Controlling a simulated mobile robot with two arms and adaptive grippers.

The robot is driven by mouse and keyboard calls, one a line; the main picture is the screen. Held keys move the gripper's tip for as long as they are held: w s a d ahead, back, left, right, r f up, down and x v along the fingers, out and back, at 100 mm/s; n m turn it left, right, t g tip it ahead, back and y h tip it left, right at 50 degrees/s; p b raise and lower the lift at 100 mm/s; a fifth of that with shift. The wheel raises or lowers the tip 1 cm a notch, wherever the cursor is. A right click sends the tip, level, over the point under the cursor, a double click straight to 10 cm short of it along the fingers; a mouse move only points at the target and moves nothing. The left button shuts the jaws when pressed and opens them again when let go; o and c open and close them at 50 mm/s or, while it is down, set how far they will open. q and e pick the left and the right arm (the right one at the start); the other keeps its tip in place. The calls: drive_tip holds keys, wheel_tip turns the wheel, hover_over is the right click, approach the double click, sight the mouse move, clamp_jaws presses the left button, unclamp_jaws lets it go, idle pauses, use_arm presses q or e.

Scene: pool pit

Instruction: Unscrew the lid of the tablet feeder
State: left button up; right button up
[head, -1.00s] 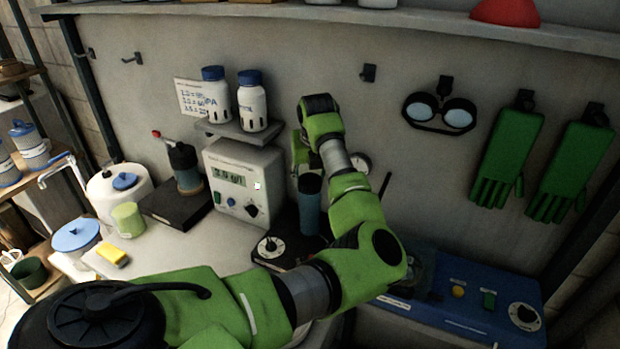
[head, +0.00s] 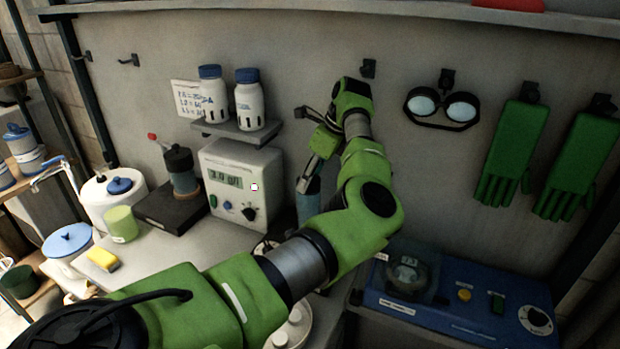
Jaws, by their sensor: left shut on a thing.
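The tablet feeder appears to be the blue upright cylinder (head: 308,207) on the bench, right of the grey meter box. My left gripper (head: 306,181) points down at its top and is shut on it. My fingers and arm hide most of the top, so I cannot tell the lid from the body or whether the lid has turned. My green forearm hides the cylinder's base. My right gripper is not in view.
The grey meter box (head: 238,180) stands close left of the cylinder, with a shelf holding two white bottles (head: 250,106) above. A dark pump-like device (head: 182,172) is farther left. A blue machine (head: 455,308) is at right. Goggles (head: 441,108) and green gloves (head: 510,155) hang behind.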

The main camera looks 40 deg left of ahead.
use_arm(q)
drive_tip(key=o, duration=1.1)
drive_tip(key=shift+o, duration=0.7)
drive_tip(key=o, duration=0.3)
